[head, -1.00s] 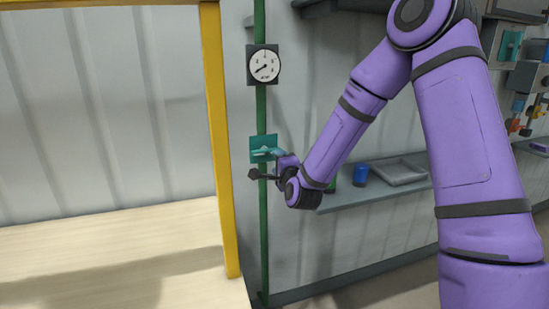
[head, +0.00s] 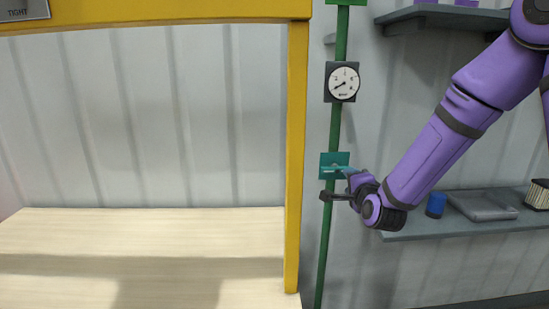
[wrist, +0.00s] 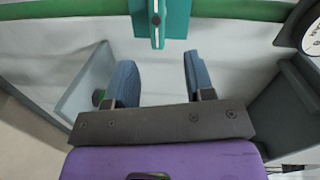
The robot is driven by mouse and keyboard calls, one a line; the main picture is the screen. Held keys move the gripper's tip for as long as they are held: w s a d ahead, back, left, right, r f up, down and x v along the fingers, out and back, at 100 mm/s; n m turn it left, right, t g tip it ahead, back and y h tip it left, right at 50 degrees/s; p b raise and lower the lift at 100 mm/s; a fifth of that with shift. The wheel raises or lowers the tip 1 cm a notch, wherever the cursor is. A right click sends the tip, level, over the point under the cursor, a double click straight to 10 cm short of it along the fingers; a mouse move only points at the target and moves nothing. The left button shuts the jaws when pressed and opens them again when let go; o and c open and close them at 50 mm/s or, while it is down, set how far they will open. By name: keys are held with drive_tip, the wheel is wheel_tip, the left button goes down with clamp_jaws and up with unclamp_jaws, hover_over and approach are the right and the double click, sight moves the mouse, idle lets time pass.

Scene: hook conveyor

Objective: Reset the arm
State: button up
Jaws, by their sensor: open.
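My purple arm reaches in from the right in the head view, and my gripper (head: 343,182) is beside the green pole (head: 335,130). In the wrist view my gripper (wrist: 156,82) shows two blue fingers spread apart with nothing between them. A teal lever on a teal plate (head: 328,160) is mounted on the pole, right by the fingertips. In the wrist view the teal lever (wrist: 156,25) is just beyond the fingers, apart from them. In the head view the fingertips partly overlap it.
A round gauge (head: 343,83) is on the pole above the lever. A yellow frame post (head: 295,150) stands left of the pole, beside a pale wooden surface (head: 60,240). A shelf (head: 460,228) at right holds a blue cup (head: 436,205) and a grey tray (head: 485,206).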

drive_tip(key=s+d+r+n+g, duration=0.1)
drive_tip(key=s+r+n+g, duration=0.2)
drive_tip(key=s+r+n, duration=0.3)
drive_tip(key=s+d+r+n+g, duration=0.1)
drive_tip(key=s+r+n+g, duration=0.25)
drive_tip(key=s, duration=0.55)
drive_tip(key=s+d+r+n+g, duration=0.2)
drive_tip(key=s+n, duration=0.1)
drive_tip(key=s, duration=0.8)
drive_tip(key=s+d+r+n+g, duration=0.2)
drive_tip(key=s+n+g, duration=0.1)
drive_tip(key=s, duration=0.8)
drive_tip(key=shift+r+h, duration=0.25)
drive_tip(key=shift+h, duration=0.15)
drive_tip(key=shift+w+r, duration=0.1)
